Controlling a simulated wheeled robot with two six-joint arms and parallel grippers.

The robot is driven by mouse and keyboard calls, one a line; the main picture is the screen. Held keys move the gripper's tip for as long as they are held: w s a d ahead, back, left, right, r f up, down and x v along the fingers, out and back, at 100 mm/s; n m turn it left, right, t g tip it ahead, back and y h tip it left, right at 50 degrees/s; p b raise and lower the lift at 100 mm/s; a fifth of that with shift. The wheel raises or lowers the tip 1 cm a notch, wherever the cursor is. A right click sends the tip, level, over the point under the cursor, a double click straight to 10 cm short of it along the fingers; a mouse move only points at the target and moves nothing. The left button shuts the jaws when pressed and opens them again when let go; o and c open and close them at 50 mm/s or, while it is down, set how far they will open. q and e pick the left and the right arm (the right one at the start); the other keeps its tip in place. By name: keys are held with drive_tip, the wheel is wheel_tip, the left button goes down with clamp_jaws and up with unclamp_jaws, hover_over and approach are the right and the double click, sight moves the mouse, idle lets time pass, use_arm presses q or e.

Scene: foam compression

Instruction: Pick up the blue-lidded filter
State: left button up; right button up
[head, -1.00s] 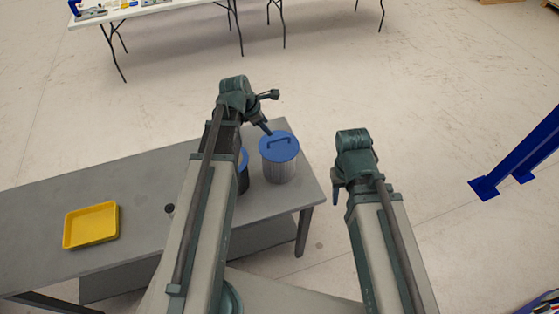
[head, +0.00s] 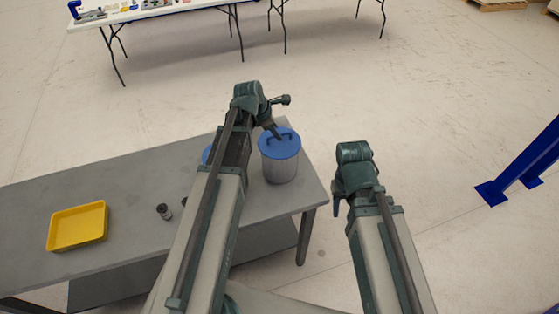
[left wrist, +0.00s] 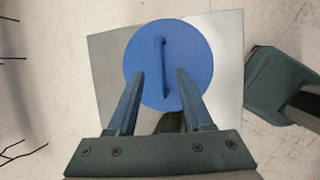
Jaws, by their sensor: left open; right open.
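The blue-lidded filter (head: 281,163) stands upright near the right end of the grey table, with a grey body and a handle on its round blue lid. In the left wrist view its lid (left wrist: 190,60) and raised handle (left wrist: 163,65) show from above. My left gripper (head: 275,134) is at the lid's handle. In the left wrist view its two fingers (left wrist: 160,75) are apart, one on each side of the handle's near end, and the gripper is open and empty. Contact cannot be told. My right gripper (head: 337,208) hangs right of the table, away from the filter.
The grey table (head: 110,185) bears a yellow tray (head: 77,226) at left and small dark cylinders (head: 164,211). Another blue-topped thing (head: 207,153) is mostly hidden behind my left arm. A blue post (head: 525,165) stands at right. A white table (head: 165,8) is at the back.

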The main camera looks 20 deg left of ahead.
use_arm(q)
drive_tip(key=shift+b+x, duration=0.65)
drive_tip(key=shift+x, duration=0.6)
drive_tip(key=shift+r, duration=0.1)
clamp_jaws()
idle(0.3)
